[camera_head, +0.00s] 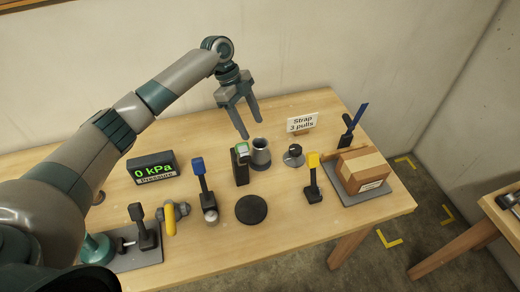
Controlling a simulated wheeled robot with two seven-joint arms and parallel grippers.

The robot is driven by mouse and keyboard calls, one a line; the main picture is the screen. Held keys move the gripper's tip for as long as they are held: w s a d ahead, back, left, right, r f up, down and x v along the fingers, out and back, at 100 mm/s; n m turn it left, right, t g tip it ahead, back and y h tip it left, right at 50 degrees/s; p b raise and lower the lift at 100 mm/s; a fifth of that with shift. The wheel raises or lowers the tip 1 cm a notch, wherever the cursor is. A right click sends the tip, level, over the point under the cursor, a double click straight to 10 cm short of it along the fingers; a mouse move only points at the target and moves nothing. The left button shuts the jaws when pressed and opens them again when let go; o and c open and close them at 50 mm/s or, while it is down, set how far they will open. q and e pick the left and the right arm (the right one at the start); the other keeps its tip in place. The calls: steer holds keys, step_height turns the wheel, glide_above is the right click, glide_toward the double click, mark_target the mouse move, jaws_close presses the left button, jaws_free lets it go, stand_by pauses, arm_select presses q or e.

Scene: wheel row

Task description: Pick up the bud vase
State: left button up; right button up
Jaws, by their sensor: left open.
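The bud vase looks to be the small grey vessel (260,155) with a dark opening, standing upright near the middle of the wooden table. My left gripper (251,127) hangs above it with its fingers pointing down. The fingers are spread, with nothing between them. The fingertips are just above and slightly left of the vase's mouth in the picture; I cannot tell the exact gap. My right gripper is not in view.
A dark block with a green top (241,164) stands close left of the vase. Levers with blue (198,166) and yellow (313,160) tops flank these. A cardboard box (362,170) sits at right.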

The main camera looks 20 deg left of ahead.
mark_target(259, 143)
arm_select(q)
steer(key=shift+p+x, duration=0.45)
steer(key=shift+x, duration=1.35)
steer(key=shift+s+d+f+p, duration=0.15)
steer(key=shift+d+f+p, duration=0.3)
steer(key=shift+p, duration=0.3)
steer(key=p+x, duration=0.1)
steer(key=x, duration=0.2)
steer(key=shift+s+a+p, duration=0.1)
steer(key=shift+p, duration=0.25)
steer(key=shift+f, duration=0.55)
steer(key=c, duration=0.9)
